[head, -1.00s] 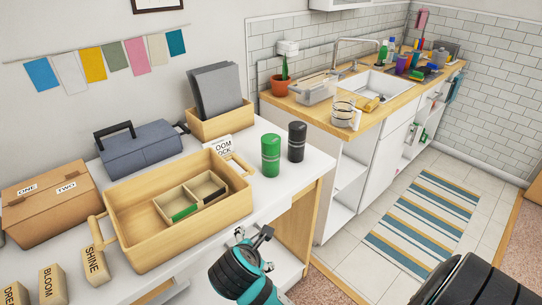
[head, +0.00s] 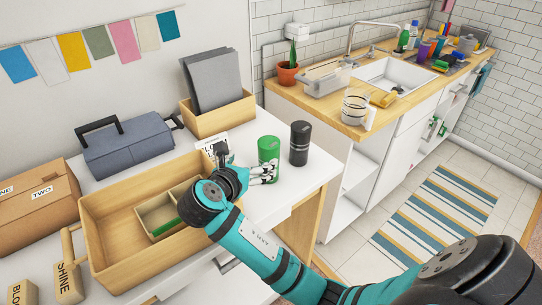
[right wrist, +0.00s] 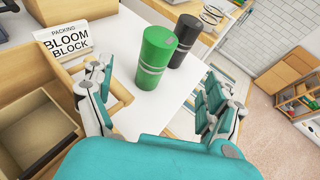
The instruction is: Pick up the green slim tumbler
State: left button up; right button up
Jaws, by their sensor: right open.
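The green slim tumbler (head: 268,156) stands upright on the white table, near its right end. In the right wrist view the green tumbler (right wrist: 154,58) stands between the open fingers, a little beyond the fingertips. A black tumbler (head: 300,143) stands upright close behind it to the right; it also shows in the right wrist view (right wrist: 184,41). My right gripper (head: 262,172) is open and low over the table, just left of and in front of the green tumbler. In the right wrist view the gripper (right wrist: 158,100) holds nothing. My left gripper is not in view.
A wooden tray (head: 101,240) with handles and small inner boxes lies left of my gripper. A "Bloom Block" card (right wrist: 66,41) stands beside it. A blue toolbox (head: 128,144) and a box of grey folders (head: 217,113) stand farther back. The table's right edge is near the tumblers.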

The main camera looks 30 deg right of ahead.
aim_at(266, 152)
jog(key=x, duration=0.6)
jog(key=shift+f+p, duration=0.1)
jog(key=shift+p, duration=0.2)
jog(key=x, duration=0.3)
jog(key=shift+a, duration=0.1)
jog(key=shift+w+d+f, duration=0.2)
jog(key=shift+d, duration=0.1)
jog(key=shift+w+d+f, duration=0.15)
jog(key=shift+d, duration=0.1)
jog(key=x, duration=0.2)
jog(key=p+x, duration=0.1)
jog(key=shift+w+d+f, duration=0.15)
jog(key=shift+w+f, duration=0.1)
jog(key=shift+f, duration=0.15)
jog(key=shift+w+d+f, duration=0.2)
jog(key=shift+w+d, duration=0.05)
jog(key=shift+d, duration=0.05)
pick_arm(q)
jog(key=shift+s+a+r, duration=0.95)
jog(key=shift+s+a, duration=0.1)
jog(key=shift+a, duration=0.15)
pick_arm(e)
jog(key=c, duration=1.4)
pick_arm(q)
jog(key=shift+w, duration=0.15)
pick_arm(e)
jog(key=shift+r, duration=0.1)
jog(key=shift+c, duration=0.4)
